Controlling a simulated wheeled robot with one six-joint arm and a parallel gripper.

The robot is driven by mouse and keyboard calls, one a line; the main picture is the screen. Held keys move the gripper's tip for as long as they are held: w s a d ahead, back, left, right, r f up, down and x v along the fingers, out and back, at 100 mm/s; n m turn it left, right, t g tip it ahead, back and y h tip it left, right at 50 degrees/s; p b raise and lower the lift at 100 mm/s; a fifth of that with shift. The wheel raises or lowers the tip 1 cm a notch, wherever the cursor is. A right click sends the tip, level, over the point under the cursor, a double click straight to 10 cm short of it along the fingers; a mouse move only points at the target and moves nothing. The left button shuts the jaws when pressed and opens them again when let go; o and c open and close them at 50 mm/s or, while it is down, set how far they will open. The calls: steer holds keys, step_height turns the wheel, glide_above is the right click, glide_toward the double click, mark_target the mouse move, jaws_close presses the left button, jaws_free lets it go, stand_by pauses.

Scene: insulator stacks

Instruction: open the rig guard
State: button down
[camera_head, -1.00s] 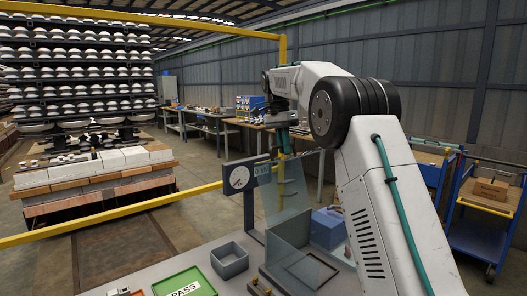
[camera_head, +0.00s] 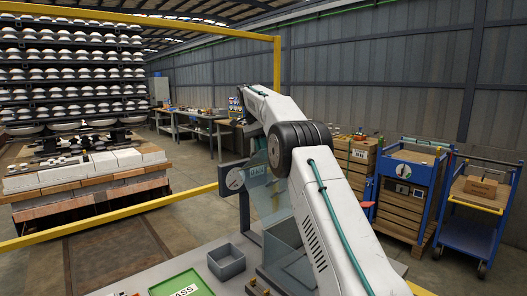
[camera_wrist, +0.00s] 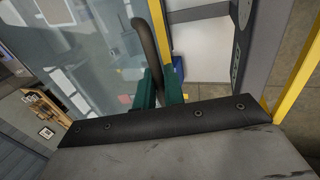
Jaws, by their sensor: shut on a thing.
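My gripper is hidden behind my arm in the head view.
A grey open box (camera_head: 226,262) and a green tray (camera_head: 182,284) stand on the bench left of the guard. A yellow rail (camera_head: 110,218) crosses behind the bench. Blue carts (camera_head: 408,190) stand to the right, apart from the bench.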

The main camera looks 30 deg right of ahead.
steer(key=shift+w+a+f, duration=0.2)
steer(key=shift+w+a, duration=0.1)
steer(key=shift+a, duration=0.15)
steer(key=c, duration=1.8)
jaws_free()
steer(key=o, duration=0.3)
steer(key=shift+w+a+f, duration=0.2)
steer(key=shift+w, duration=0.1)
steer(key=shift+s+d+r, duration=0.15)
steer(key=shift+s+d, duration=0.1)
steer(key=shift+d, duration=0.2)
